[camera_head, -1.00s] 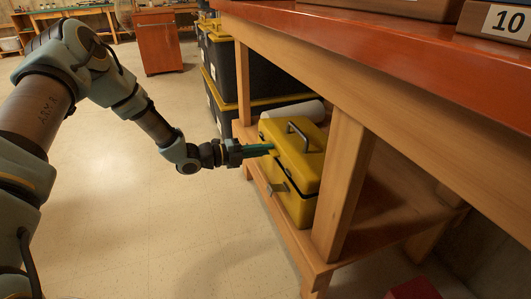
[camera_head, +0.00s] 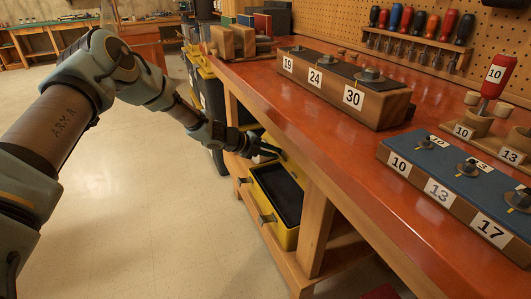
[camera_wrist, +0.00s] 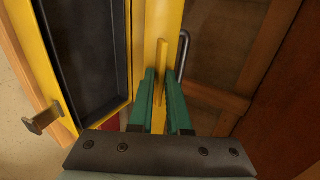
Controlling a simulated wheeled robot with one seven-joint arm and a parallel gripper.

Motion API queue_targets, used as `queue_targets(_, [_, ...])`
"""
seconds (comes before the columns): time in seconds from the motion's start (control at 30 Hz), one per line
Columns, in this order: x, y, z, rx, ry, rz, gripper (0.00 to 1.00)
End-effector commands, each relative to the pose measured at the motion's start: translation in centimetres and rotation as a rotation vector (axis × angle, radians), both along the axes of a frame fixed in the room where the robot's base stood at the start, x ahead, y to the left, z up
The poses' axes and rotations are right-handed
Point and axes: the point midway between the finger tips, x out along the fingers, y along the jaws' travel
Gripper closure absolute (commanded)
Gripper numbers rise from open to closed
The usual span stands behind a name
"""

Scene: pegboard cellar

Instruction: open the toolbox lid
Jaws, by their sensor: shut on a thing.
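The yellow toolbox (camera_head: 289,237) sits on the lower wooden shelf under the red-topped bench, with its dark inside (camera_head: 278,190) showing. Its yellow lid (camera_head: 272,142) is raised at the back, partly hidden by the bench edge. My gripper (camera_head: 272,152) is at the raised lid. In the wrist view its green fingers (camera_wrist: 161,78) are shut on a narrow yellow piece of the lid (camera_wrist: 162,55). The lid's metal handle (camera_wrist: 183,50) is just right of the fingers. The open toolbox body (camera_wrist: 55,65) is on the left, with a metal latch (camera_wrist: 43,118) outside.
The bench top (camera_head: 275,110) overhangs the toolbox closely. A bench leg (camera_head: 316,235) stands right of it. Black bins with yellow lids (camera_head: 205,95) stand behind. Numbered wooden blocks (camera_head: 385,110) are on the bench. The floor to the left (camera_head: 130,200) is clear.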

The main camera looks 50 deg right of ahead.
Motion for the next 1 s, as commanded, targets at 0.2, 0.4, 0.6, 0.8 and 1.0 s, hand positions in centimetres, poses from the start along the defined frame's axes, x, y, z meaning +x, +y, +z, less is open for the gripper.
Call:
queue_targets(0.2, [-0.8,-1.9,1.8,-0.005,0.001,-0.001,1.0])
queue_targets(0.4, [-1.1,-2.6,2.2,-0.005,0.001,-0.003,1.0])
queue_targets(0.6, [-1.2,-2.9,2.3,-0.005,0.001,-0.003,1.0])
queue_targets(0.8, [-1.2,-2.8,2.2,-0.005,0.001,-0.003,1.0])
queue_targets(1.0, [-1.2,-2.8,2.2,-0.003,0.001,-0.002,0.67])
